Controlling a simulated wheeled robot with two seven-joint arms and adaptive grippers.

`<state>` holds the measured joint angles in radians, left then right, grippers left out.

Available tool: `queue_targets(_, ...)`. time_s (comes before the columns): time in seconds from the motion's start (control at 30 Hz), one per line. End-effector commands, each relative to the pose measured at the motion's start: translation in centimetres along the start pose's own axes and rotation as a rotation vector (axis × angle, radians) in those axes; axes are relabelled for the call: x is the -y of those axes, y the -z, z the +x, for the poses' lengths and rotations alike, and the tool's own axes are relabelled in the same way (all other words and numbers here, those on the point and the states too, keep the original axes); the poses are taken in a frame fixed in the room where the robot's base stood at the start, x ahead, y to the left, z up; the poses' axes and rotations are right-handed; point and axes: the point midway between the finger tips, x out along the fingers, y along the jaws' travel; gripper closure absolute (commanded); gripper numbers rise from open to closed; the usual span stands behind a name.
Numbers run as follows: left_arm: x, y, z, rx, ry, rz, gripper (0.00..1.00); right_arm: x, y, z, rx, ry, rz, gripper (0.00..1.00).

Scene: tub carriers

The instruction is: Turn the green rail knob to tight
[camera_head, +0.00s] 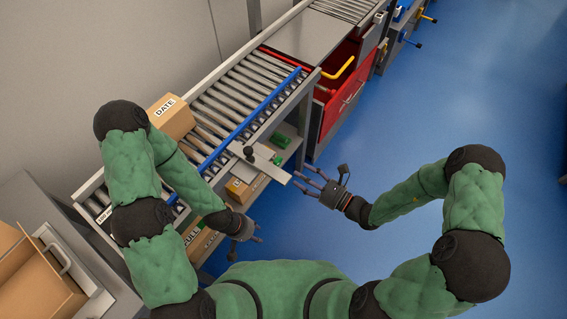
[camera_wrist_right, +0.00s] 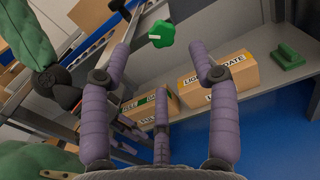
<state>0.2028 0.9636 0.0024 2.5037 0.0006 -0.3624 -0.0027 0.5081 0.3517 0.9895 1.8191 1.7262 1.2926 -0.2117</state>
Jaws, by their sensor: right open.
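The green rail knob (camera_wrist_right: 161,33) shows at the top middle of the right wrist view, with a white mark on its face. In the head view it is a small green spot (camera_head: 278,159) at the edge of the grey plate (camera_head: 232,160) beside the conveyor. My right gripper (camera_head: 307,182) is open and empty, just right of the plate's end. In the wrist view its purple fingers are spread with the knob beyond them, apparently not touching. My left gripper (camera_head: 256,232) hangs lower, near the lower shelf; its opening is unclear.
A roller conveyor (camera_head: 245,85) with a blue rail (camera_head: 262,105) runs up the picture. A DATE carton (camera_head: 172,118) stands on it. Labelled cartons (camera_wrist_right: 222,86) and a green block (camera_wrist_right: 288,55) sit on the lower shelf. A red cabinet (camera_head: 330,112) stands beyond. Blue floor at right is clear.

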Motion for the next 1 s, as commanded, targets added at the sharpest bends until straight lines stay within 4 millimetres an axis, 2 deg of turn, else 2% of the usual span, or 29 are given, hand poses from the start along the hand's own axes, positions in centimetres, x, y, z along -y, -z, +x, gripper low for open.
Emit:
queue_targets(0.3,0.5,0.1,1.3,0.0,0.0,0.0,0.6,-0.1,0.2,4.7,0.001,-0.004,-0.002,0.39)
queue_targets(0.5,0.7,0.1,1.9,0.0,0.0,0.0,0.6,-0.1,0.2,6.9,0.0,-0.004,0.001,0.39)
queue_targets(0.7,0.7,0.1,2.1,0.0,0.0,0.0,0.6,0.0,0.1,7.9,0.0,-0.002,0.001,0.39)
queue_targets(0.97,0.7,0.1,2.1,0.0,0.0,0.0,0.6,0.0,0.0,8.0,0.0,0.0,0.001,0.39)
queue_targets(1.0,0.7,0.1,2.1,0.0,0.0,0.0,0.6,0.0,0.0,8.0,0.0,0.0,0.001,0.42)
